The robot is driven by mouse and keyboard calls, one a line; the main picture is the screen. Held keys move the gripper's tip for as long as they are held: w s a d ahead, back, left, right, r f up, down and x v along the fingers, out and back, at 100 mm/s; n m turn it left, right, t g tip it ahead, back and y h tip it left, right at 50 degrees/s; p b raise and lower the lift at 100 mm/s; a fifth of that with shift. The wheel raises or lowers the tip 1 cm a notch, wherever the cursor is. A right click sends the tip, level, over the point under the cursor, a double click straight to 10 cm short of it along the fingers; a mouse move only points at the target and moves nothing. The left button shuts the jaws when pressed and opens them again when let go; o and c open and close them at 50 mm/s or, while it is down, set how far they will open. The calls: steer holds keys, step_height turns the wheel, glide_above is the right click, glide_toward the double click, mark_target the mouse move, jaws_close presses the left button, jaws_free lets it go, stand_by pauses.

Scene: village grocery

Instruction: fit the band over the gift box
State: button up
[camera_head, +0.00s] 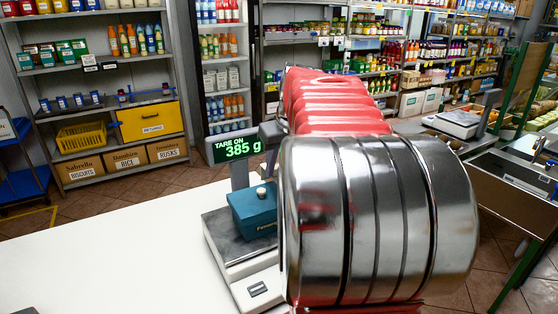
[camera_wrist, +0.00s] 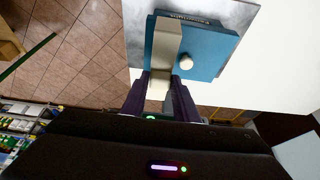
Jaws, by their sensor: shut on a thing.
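The gift box (camera_head: 253,208) is teal, with lettering on its side and a small pale knob on top. It rests on the scale's plate in the head view and also shows in the wrist view (camera_wrist: 208,50). A cream band (camera_wrist: 165,42) overlaps the box's left part in the wrist view and reaches back between my fingers. I cannot tell whether it is around the box or only above or beside it. My gripper (camera_wrist: 160,80) has dark purple fingers, shut on the band's near end. In the head view my arm hides the gripper and band.
The scale (camera_head: 232,262) stands on a white counter (camera_head: 110,260); its display (camera_head: 237,148) reads "TARE ON 385 g". The counter left of the scale is mostly clear. Stocked shelves (camera_head: 95,75) stand behind, and another scale (camera_head: 458,120) is at the right.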

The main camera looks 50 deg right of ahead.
steer(key=shift+f, duration=2.6)
steer(key=o, duration=1.1)
steer(key=v, duration=1.3)
steer(key=shift+s+r, duration=0.2)
steer(key=shift+r, duration=0.1)
